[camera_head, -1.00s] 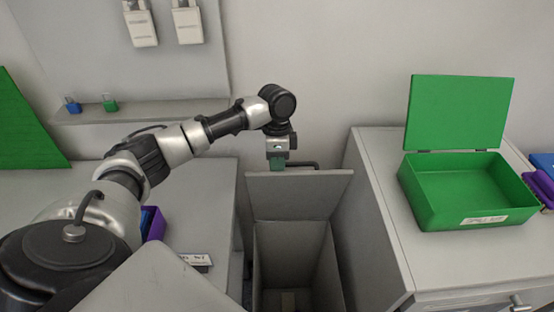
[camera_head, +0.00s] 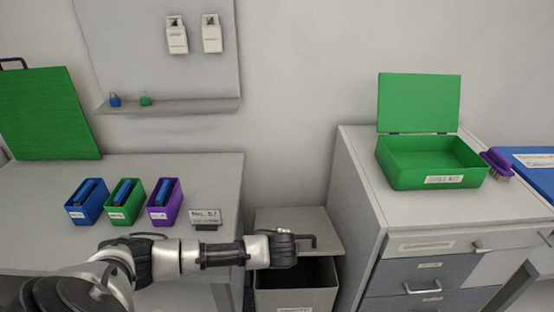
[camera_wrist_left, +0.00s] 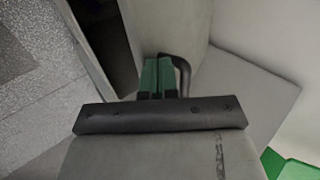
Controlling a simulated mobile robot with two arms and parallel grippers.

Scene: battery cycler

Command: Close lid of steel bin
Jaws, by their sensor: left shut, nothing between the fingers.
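The grey steel bin (camera_head: 296,299) stands in the gap between the left bench and the right cabinet. Its grey lid (camera_head: 290,217) is partly open, tilted low at the back, and a dark opening shows at the front. A black handle (camera_head: 312,238) shows beside my left wrist. My left gripper's green fingers (camera_wrist_left: 157,78) are shut and empty, right beside the black handle (camera_wrist_left: 183,75) in the wrist view. I cannot tell whether they touch it or the lid. In the head view my arm hides the fingers and part of the lid. My right gripper is out of view.
The left bench (camera_head: 215,170) holds blue, green and purple bins and a small sign (camera_head: 205,217). The cabinet (camera_head: 350,160) on the right carries an open green box (camera_head: 430,165). Both stand close to the steel bin.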

